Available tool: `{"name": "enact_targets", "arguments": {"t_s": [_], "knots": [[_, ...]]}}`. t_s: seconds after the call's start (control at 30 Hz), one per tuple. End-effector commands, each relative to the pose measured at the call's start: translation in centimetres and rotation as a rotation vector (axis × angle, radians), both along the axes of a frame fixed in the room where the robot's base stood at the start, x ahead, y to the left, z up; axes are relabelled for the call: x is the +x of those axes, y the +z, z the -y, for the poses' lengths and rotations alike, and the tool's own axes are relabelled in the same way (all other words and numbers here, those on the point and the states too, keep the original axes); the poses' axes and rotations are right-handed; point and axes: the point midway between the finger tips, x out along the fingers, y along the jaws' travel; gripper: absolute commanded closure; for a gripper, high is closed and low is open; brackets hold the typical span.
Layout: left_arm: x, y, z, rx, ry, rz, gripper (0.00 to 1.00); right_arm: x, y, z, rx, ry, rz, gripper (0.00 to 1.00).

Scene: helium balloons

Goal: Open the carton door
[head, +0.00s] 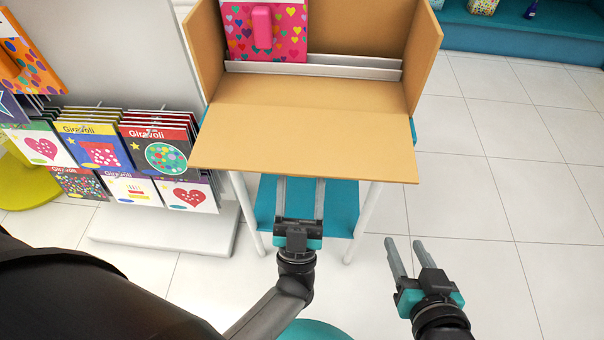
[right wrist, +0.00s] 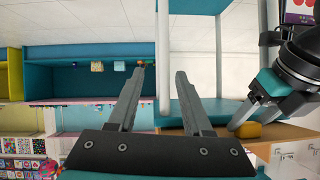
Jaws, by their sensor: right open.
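The brown carton (head: 420,65) stands on a small table with white legs. Its front door (head: 305,140) is folded down and lies out toward me, so the carton's front is open. Inside are a pink packet with colored hearts (head: 265,45) and a pale metal-like rail (head: 320,68). My left gripper (head: 300,185) is open below the door's front edge, its fingertips hidden under the door; I cannot tell whether they touch it. My right gripper (head: 404,242) is open and empty, right of the table and apart from the carton. Its two spread fingers show in the right wrist view (right wrist: 160,72).
The table has a teal lower shelf (head: 345,205). A display rack (head: 165,225) with several card packs stands at the left. Teal shelving (head: 540,32) is at the back right. The tiled floor on the right is clear.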

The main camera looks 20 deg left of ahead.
Motion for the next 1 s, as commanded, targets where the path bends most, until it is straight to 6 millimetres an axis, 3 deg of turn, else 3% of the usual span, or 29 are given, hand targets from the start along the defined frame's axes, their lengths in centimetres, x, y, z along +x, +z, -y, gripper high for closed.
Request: {"name": "enact_targets", "arguments": {"t_s": [0.13,0.17,0.4,0.77,1.0], "knots": [[0.3,-0.2,-0.3,-0.002,0.004,-0.013,1.00,0.0,0.0,0.0,-0.001,-0.001,-0.003,0.50],[0.3,-0.2,-0.3,-0.002,0.004,-0.013,0.38,0.0,0.0,0.0,-0.001,-0.001,-0.003,0.50],[0.2,-0.1,-0.2,-0.003,0.001,-0.009,0.11,0.0,0.0,0.1,-0.002,0.000,-0.003,0.50],[0.2,-0.1,-0.1,-0.003,-0.001,-0.007,0.10,0.0,0.0,0.0,-0.001,-0.001,0.000,0.50],[0.3,-0.9,-0.2,-0.002,-0.001,-0.006,0.10,0.2,0.3,-1.1,0.056,0.007,0.096,0.50]]}}
